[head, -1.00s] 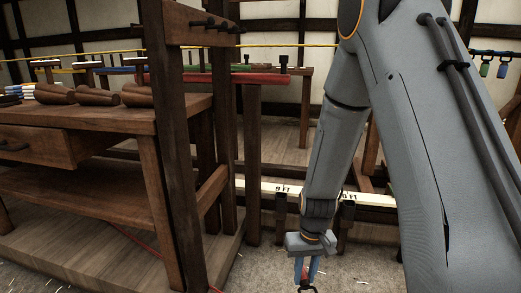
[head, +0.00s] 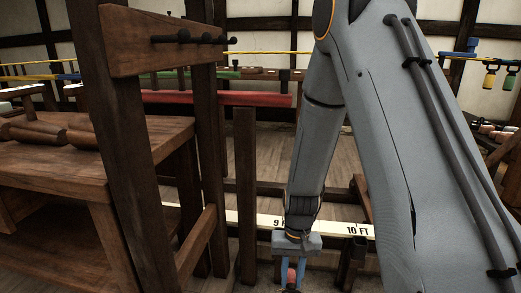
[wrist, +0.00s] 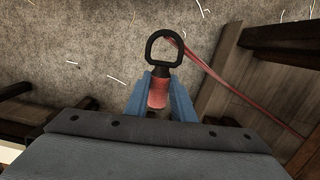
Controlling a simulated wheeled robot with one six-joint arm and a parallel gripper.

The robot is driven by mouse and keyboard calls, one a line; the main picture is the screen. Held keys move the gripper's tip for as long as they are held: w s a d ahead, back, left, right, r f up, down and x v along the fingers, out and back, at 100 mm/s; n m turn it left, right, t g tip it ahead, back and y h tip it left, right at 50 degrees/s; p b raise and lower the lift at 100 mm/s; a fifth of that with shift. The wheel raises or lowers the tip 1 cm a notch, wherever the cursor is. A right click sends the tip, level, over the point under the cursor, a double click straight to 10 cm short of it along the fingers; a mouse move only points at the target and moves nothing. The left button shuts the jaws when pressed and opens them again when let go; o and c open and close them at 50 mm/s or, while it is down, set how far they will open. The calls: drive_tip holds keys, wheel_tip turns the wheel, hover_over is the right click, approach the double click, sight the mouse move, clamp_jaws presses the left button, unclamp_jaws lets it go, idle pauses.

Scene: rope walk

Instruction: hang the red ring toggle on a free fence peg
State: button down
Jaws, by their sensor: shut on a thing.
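The red ring toggle has a red body (wrist: 158,95) and a black ring (wrist: 165,48) at its end. My gripper (wrist: 160,88) is shut on the red body with its blue fingers, and the ring points away from the palm. In the head view my gripper (head: 291,275) is low at the bottom edge, with a bit of red between the fingers. The fence pegs (head: 184,38) are several dark pegs on a wooden board (head: 130,42) on posts at the upper left. No toggle shows on them. My gripper is below and to the right of them.
A wooden workbench (head: 150,140) with brown rolls stands at the left. A red rail (head: 215,98) runs behind the posts. A white measuring strip (head: 315,228) lies low behind my gripper. Yellow and green toggles (head: 490,80) hang at the far right.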

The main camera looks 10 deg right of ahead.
drive_tip(key=s+a+r+m+g+y+p, duration=0.1)
drive_tip(key=s+a+r+m+y+p, duration=0.25)
drive_tip(key=r+p, duration=0.5)
drive_tip(key=s+a+r+m+g+y+p, duration=0.1)
drive_tip(key=s+a+r+m+y+p, duration=0.2)
drive_tip(key=r+p, duration=0.55)
drive_tip(key=s+a+r+m+g+y+p, duration=0.1)
drive_tip(key=a+r+m+y+p, duration=0.25)
drive_tip(key=r+p, duration=0.45)
drive_tip(key=w+r+m+t+y+p, duration=0.25)
drive_tip(key=r+p, duration=0.35)
drive_tip(key=r, duration=0.5)
drive_tip(key=w+d+r+m+t+y+p, duration=0.15)
drive_tip(key=r+m+t+p, duration=0.35)
drive_tip(key=r, duration=0.5)
drive_tip(key=w+r+m+t+y+p, duration=0.25)
drive_tip(key=r+p, duration=0.45)
drive_tip(key=r, duration=0.4)
drive_tip(key=f+b+x, duration=0.2)
drive_tip(key=x, duration=0.8)
drive_tip(key=shift+w, duration=0.45)
drive_tip(key=shift+a, duration=0.1)
